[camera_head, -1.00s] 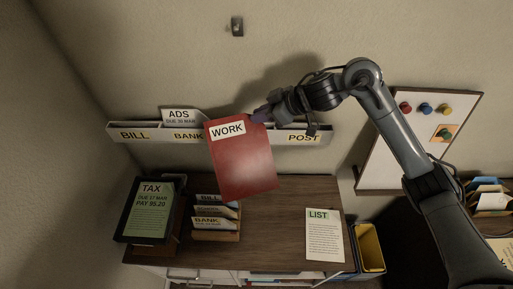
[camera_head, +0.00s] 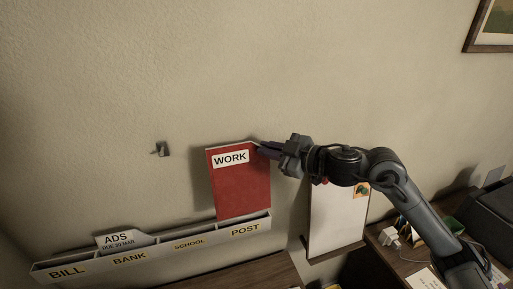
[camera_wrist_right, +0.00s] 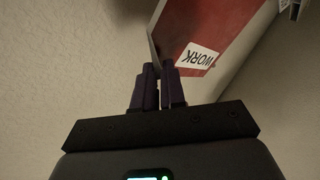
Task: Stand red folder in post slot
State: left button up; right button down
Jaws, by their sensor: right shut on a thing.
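The red folder (camera_head: 240,187), labelled WORK, is upright above the post slot (camera_head: 246,231) at the right end of the wall rack. Its lower edge meets or overlaps the rack's top edge in the head view; I cannot tell whether it is inside the slot. My right gripper (camera_head: 262,149) is shut on the folder's upper right edge. In the right wrist view the folder (camera_wrist_right: 205,28) extends up beyond the fingertips of the right gripper (camera_wrist_right: 160,66). My left gripper is not in view.
The wall rack (camera_head: 150,262) has BILL, BANK, SCHOOL and POST labels. An ADS card (camera_head: 122,241) stands in it at the left. A wall hook (camera_head: 162,149) is left of the folder. A whiteboard (camera_head: 335,222) hangs right, behind my right arm.

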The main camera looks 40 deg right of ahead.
aim_at(263, 167)
jog(key=shift+s+d+f+n+t, duration=0.15)
jog(key=shift+f+n+t, duration=0.4)
jog(key=shift+f, duration=0.7)
jog(key=shift+p, duration=0.35)
jog(key=shift+s+f+b, duration=0.1)
jog(key=shift+f+b, duration=0.65)
jog(key=shift+f, duration=0.35)
jog(key=shift+f+b, duration=0.65)
jog(key=shift+f, duration=0.35)
jog(key=shift+p, duration=0.45)
